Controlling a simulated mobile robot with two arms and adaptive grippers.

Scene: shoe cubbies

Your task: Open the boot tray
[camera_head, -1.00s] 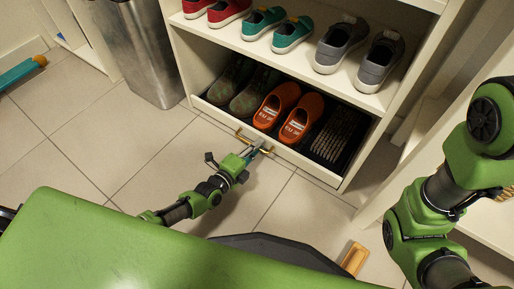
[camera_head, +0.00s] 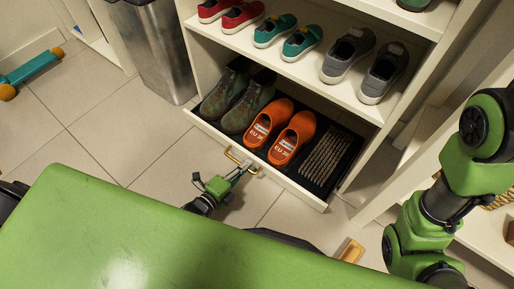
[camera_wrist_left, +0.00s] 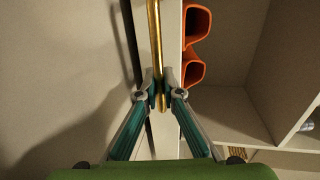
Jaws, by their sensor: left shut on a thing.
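The boot tray (camera_head: 296,189) is a low pull-out drawer with a white front, at the bottom of the cubby. It stands partly out, with green-brown boots (camera_head: 247,102), orange shoes (camera_head: 281,135) and a bristly mat (camera_head: 325,160) in it. Its brass handle (camera_head: 234,157) is on the front. My left gripper (camera_head: 248,167) is shut on the handle near its right end. In the left wrist view, the fingertips (camera_wrist_left: 160,97) close on both sides of the brass bar (camera_wrist_left: 154,40). My right arm shows at the right, but its gripper is out of view.
Red, teal and grey shoes (camera_head: 345,55) stand on the shelf above. A metal bin (camera_head: 160,55) stands left of the cubby. Tiled floor lies clear left of the tray. A wooden-looking item (camera_head: 351,250) shows at the bottom.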

